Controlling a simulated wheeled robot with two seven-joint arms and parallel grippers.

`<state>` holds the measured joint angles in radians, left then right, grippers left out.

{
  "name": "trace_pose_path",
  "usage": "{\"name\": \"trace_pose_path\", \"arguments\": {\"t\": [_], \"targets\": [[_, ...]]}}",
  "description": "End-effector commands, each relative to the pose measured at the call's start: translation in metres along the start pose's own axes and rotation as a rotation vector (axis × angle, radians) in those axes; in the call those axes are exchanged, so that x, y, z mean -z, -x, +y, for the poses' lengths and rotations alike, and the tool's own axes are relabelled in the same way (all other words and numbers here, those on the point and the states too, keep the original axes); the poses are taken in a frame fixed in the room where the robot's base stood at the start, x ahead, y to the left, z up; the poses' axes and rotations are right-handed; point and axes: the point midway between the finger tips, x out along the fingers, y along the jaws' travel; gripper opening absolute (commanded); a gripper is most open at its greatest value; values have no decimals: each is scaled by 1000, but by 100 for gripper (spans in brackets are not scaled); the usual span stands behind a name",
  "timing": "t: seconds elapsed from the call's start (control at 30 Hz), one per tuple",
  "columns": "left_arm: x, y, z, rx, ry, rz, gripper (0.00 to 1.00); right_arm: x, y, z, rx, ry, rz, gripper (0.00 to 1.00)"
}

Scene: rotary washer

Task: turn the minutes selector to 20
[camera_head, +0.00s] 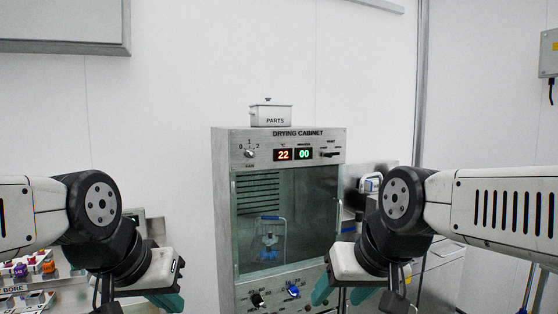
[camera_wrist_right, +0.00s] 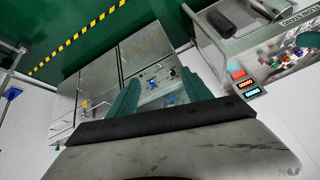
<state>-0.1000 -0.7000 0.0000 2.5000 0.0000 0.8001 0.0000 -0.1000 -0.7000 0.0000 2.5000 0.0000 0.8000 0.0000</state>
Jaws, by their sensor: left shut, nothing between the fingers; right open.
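The drying cabinet (camera_head: 222,200) faces me with its glass door shut. Its minutes display (camera_head: 304,154) reads 00. The lower panel carries a black knob (camera_head: 257,299) and a blue knob (camera_head: 293,291); their labels are too small to read, so I cannot tell which is the minutes selector. My right gripper (camera_head: 342,293) is open and empty, just right of the blue knob and apart from it in the picture. In the right wrist view its teal fingers (camera_wrist_right: 160,94) spread in front of a panel with small knobs. My left gripper (camera_head: 165,302) is shut and empty, left of the cabinet.
The temperature display (camera_head: 283,155) reads 22, beside a fan knob (camera_head: 250,153). A parts box (camera_head: 271,115) stands on the cabinet. A blue rack (camera_head: 269,240) shows behind the glass. Trays of coloured parts (camera_head: 30,268) lie at the far left.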

Motion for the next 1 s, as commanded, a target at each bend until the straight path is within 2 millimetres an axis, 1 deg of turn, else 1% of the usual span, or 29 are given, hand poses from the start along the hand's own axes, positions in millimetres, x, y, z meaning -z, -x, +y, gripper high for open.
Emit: {"name": "trace_pose_path", "arguments": {"t": [0.2, 0.27, 0.37, 0.47, 0.5, 0.57, 0.6, 0.67, 0.7, 0.77, 0.8, 0.87, 0.9, 0.97, 1.0], "targets": [[0, 0, 0, 0, 0, 0, 0, 0, 0, 0, 0, 0, 0, 58], [0, 0, 0, 0, 0, 0, 0, 3, -2, 0, 0, 2, 3, 58], [0, 0, 0, 0, 0, 0, 0, 22, -10, 4, -4, 15, 23, 58], [0, 0, 0, 0, 0, 0, 0, 58, -29, 11, -15, 44, 67, 58], [0, 0, 0, 0, 0, 0, 0, 77, -39, 15, -22, 61, 91, 58], [0, 0, 0, 0, 0, 0, 0, 106, -58, 22, -37, 90, 130, 58], [0, 0, 0, 0, 0, 0, 0, 124, -71, 28, -48, 110, 157, 58], [0, 0, 0, 0, 0, 0, 0, 151, -91, 36, -67, 141, 197, 58], [0, 0, 0, 0, 0, 0, 0, 168, -105, 42, -80, 162, 224, 58], [0, 0, 0, 0, 0, 0, 0, 192, -128, 51, -103, 196, 263, 58], [0, 0, 0, 0, 0, 0, 0, 206, -144, 57, -119, 220, 288, 58], [0, 0, 0, 0, 0, 0, 0, 226, -168, 66, -145, 258, 326, 58], [0, 0, 0, 0, 0, 0, 0, 238, -184, 72, -162, 285, 350, 58], [0, 0, 0, 0, 0, 0, 0, 254, -210, 82, -190, 325, 386, 58], [0, 0, 0, 0, 0, 0, 0, 263, -228, 88, -209, 354, 409, 58]]}}
